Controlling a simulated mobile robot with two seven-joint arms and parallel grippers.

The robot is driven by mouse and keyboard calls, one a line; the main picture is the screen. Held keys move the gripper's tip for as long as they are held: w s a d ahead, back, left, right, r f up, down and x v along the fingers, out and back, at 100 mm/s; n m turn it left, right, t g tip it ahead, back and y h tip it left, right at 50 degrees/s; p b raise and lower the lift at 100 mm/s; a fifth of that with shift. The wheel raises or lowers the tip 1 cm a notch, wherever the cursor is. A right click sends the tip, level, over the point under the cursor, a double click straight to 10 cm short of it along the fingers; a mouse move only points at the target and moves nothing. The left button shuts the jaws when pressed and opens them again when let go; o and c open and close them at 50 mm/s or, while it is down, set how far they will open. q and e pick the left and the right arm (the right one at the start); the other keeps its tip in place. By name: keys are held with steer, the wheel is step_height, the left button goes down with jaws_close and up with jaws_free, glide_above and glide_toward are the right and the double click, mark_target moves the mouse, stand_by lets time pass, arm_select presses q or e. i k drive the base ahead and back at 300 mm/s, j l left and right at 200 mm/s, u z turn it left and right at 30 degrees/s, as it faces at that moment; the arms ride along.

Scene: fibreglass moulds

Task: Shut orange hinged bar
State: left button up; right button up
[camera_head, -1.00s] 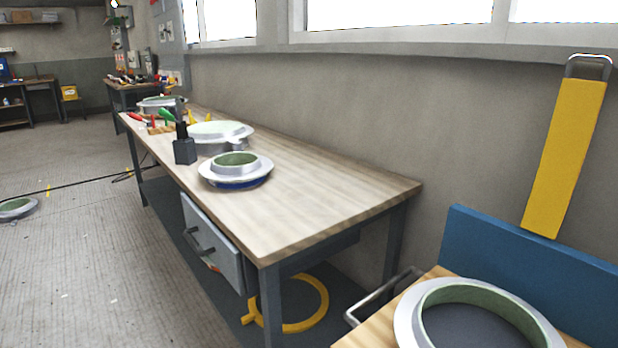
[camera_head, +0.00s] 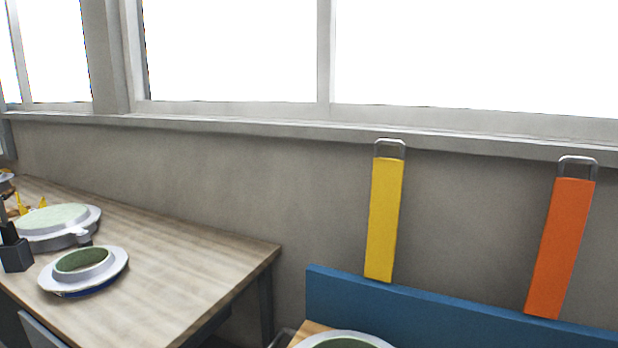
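The orange hinged bar (camera_head: 560,248) stands raised at the right of the head view, leaning slightly to the right. It has a grey metal loop handle (camera_head: 577,167) at its top end. Its lower end meets the top of a blue panel (camera_head: 450,312). A similar yellow bar (camera_head: 384,220) stands raised to its left, also with a metal loop on top. Neither of my grippers is in view.
A wooden workbench (camera_head: 190,255) at the left holds round moulds, including one with a green inside (camera_head: 83,262). Part of another ring mould (camera_head: 345,340) shows at the bottom edge, in front of the blue panel. A grey wall and windows stand behind.

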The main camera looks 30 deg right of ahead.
mark_target(570, 203)
steer(key=z, duration=1.9)
